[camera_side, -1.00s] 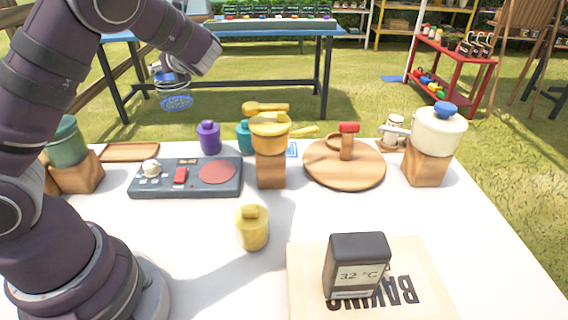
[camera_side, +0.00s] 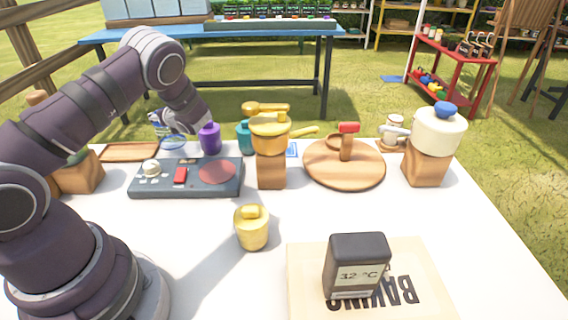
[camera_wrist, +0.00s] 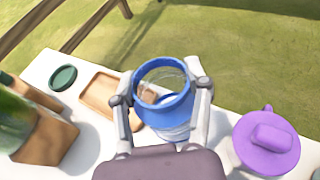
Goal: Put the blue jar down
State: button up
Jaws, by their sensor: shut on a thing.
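The blue jar (camera_wrist: 163,96) has a blue rim and a clear body, and it sits between the two fingers of my gripper (camera_wrist: 165,97) in the wrist view. The gripper is shut on it. In the side view the jar (camera_side: 172,143) shows at the back left of the white table, partly hidden by my arm. It is close to the tabletop there, left of the purple jar (camera_side: 209,138). I cannot tell whether its base touches the table.
A wooden tray (camera_wrist: 100,92) lies left of the held jar, with a green lid (camera_wrist: 63,78) beyond it. The purple jar (camera_wrist: 266,142) stands close on the right. A dark control panel (camera_side: 160,189) is in front. The table's back edge is near.

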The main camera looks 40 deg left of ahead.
jog(key=shift+f, duration=1.15)
jog(key=o, duration=1.2)
jog(key=shift+f, duration=0.1)
jog(key=shift+o, duration=0.2)
